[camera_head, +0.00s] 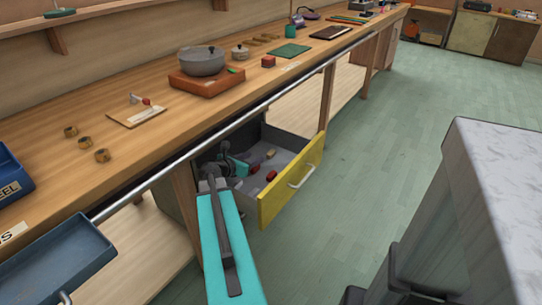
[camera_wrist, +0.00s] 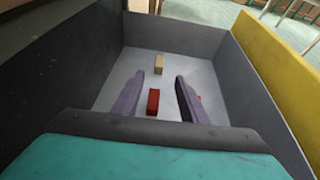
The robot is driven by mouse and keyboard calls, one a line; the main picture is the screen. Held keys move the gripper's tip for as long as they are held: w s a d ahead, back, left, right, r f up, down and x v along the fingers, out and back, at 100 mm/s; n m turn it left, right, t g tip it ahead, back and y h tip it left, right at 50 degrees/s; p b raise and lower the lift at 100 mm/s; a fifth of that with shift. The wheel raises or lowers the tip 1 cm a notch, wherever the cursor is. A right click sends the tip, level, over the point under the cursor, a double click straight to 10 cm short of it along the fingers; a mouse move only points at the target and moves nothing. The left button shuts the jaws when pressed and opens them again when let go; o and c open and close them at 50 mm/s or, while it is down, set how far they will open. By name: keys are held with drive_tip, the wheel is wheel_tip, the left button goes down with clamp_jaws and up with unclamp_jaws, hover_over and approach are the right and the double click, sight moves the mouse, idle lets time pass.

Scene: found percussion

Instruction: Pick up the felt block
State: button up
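An open drawer with a yellow front (camera_head: 291,182) holds several small blocks. A red block (camera_wrist: 153,102) and a beige block (camera_wrist: 159,63) lie on its grey floor. In the head view a red block (camera_head: 271,175) and a beige block (camera_head: 270,153) show near the drawer front. I cannot tell for sure which is the felt block. My gripper (camera_wrist: 159,76) is open and empty, reaching into the drawer. In the wrist view the red block appears between its fingers, with the beige block beyond the tips. A bit of red (camera_wrist: 198,99) shows beside the right finger, partly hidden.
The drawer's grey walls (camera_wrist: 178,37) surround my gripper closely. The wooden bench (camera_head: 150,100) and its metal rail (camera_head: 240,122) are above the drawer. A pot (camera_head: 202,62) stands on a wooden board. A blue tray (camera_head: 50,265) is at lower left. Green floor (camera_head: 380,150) is free at right.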

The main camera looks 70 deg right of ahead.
drive_tip(key=shift+d, duration=0.15)
approach(271, 152)
drive_tip(key=shift+x, duration=1.6)
drive_tip(key=shift+b, duration=0.3)
drive_tip(key=shift+x, duration=2.6)
clamp_jaws()
